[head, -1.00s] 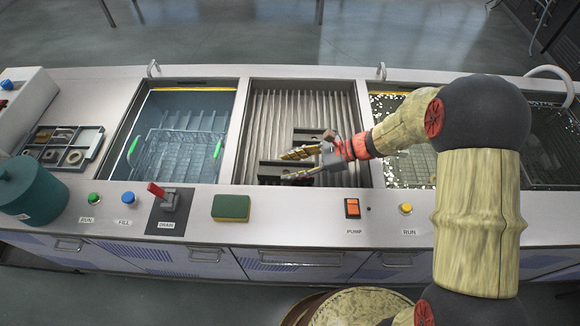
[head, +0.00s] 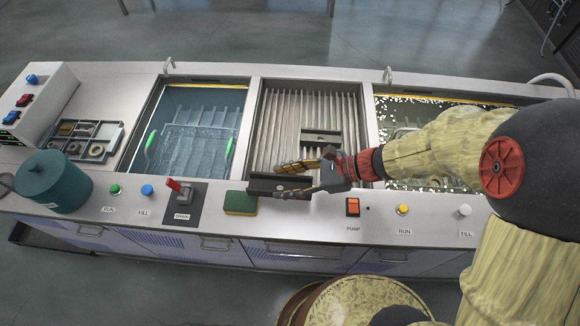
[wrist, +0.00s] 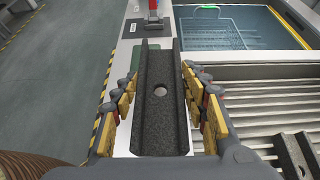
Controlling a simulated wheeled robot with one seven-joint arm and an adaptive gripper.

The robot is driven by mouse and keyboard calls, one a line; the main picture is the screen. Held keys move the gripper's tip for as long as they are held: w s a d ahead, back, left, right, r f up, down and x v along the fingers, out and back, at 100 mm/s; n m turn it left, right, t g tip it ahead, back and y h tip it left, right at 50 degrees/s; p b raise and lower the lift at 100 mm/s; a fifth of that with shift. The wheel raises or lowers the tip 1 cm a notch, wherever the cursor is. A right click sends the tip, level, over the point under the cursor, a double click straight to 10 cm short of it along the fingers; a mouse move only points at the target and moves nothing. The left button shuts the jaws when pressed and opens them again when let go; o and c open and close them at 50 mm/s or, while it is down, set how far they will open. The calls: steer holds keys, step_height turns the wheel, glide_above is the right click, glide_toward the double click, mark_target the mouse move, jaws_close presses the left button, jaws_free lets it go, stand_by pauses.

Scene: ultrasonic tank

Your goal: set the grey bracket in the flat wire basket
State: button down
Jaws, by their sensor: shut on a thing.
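My gripper (head: 283,180) is shut on a dark grey channel-shaped bracket (head: 264,187). It holds the bracket above the front edge of the ribbed drain bay. In the wrist view the bracket (wrist: 160,120) lies lengthwise between the yellow-padded fingers, its round hole showing. A wire basket with green handles (head: 190,141) sits in the blue-water tank at the left, and its mesh also shows in the wrist view (wrist: 205,34). A wire basket in the right tank is partly hidden by my arm. I cannot tell which basket is the flat one.
A second grey bracket (head: 321,133) lies on the ribbed bay (head: 280,112). A red-handled drain lever (head: 181,190), a green sponge (head: 240,202) and a teal pot (head: 57,182) stand along the front counter. A parts tray (head: 84,142) is at the left.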

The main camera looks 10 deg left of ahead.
steer(key=shift+s+a+r, duration=0.1)
steer(key=shift+s+r, duration=0.2)
steer(key=shift+s, duration=0.2)
steer(key=shift+f, duration=0.15)
steer(key=w+d+m+t, duration=0.3)
steer(key=w+m+t, duration=0.2)
steer(key=w, duration=0.6)
steer(key=w+d+r+m+t+h, duration=0.2)
steer(key=w+d, duration=0.5)
steer(key=d, duration=0.4)
steer(key=w+d+r+m+t+h, duration=0.2)
steer(key=w+d+m+t+h, duration=0.3)
steer(key=w+d+m, duration=0.3)
steer(key=d+h, duration=0.1)
steer(key=d, duration=0.2)
steer(key=shift+w+d+r+h, duration=0.15)
steer(key=shift+w+d+h, duration=0.05)
steer(key=shift+d+h, duration=0.15)
